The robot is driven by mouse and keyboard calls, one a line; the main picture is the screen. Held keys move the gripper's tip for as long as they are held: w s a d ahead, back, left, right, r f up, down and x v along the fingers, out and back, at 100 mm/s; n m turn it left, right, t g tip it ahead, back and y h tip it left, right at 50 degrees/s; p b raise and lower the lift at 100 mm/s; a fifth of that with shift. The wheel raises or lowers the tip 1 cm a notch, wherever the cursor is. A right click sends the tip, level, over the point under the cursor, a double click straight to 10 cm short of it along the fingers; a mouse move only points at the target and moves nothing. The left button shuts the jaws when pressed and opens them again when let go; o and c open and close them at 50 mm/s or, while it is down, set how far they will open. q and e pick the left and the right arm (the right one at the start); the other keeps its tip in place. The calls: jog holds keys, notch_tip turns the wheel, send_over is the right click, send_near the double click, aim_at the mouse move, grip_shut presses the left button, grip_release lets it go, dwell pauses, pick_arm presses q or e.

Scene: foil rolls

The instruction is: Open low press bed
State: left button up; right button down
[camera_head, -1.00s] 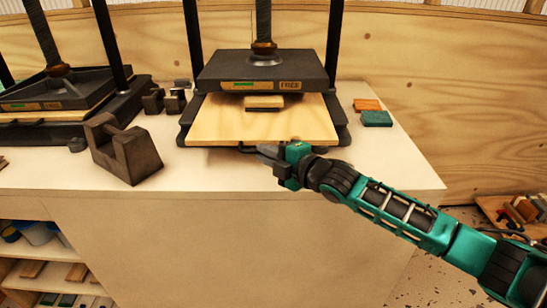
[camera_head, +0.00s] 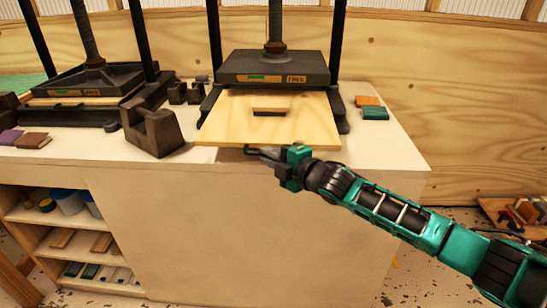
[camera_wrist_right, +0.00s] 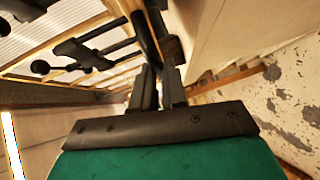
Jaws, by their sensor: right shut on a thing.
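The low press (camera_head: 274,68) stands on the pale counter, its dark plate raised above the bed. The press bed (camera_head: 225,125) is a light wooden board, slid forward so its front edge reaches out over the counter's front edge. A small block (camera_head: 271,111) with a dark front lies on it. My right gripper (camera_head: 275,157) is shut on the dark bed handle (camera_head: 256,149) at the board's front. In the right wrist view, the fingers (camera_wrist_right: 172,85) close around a dark bar (camera_wrist_right: 146,38). My left gripper is not in view.
A second press (camera_head: 85,85) stands at the left. A dark notched block (camera_head: 155,132) sits between the presses. Orange and green blocks (camera_head: 374,113) lie right of the low press. Shelves (camera_head: 85,240) are below left.

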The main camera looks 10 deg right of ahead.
dwell(0.4)
jog(key=c, duration=1.2)
grip_release()
jog(key=shift+o, duration=0.2)
jog(key=shift+s, duration=0.15)
jog(key=v, duration=1.2)
jog(key=shift+s+d, duration=0.2)
jog(key=shift+s, duration=0.15)
jog(key=shift+r, duration=0.1)
jog(key=s+a+f+m+g+h, duration=0.2)
jog(key=s+f+m+h, duration=0.4)
jog(key=s+f+m, duration=1.3)
notch_tip(320, 180, down, 5)
jog(key=s+g, duration=0.1)
jog(key=s, duration=0.1)
jog(key=shift+s+m, duration=0.3)
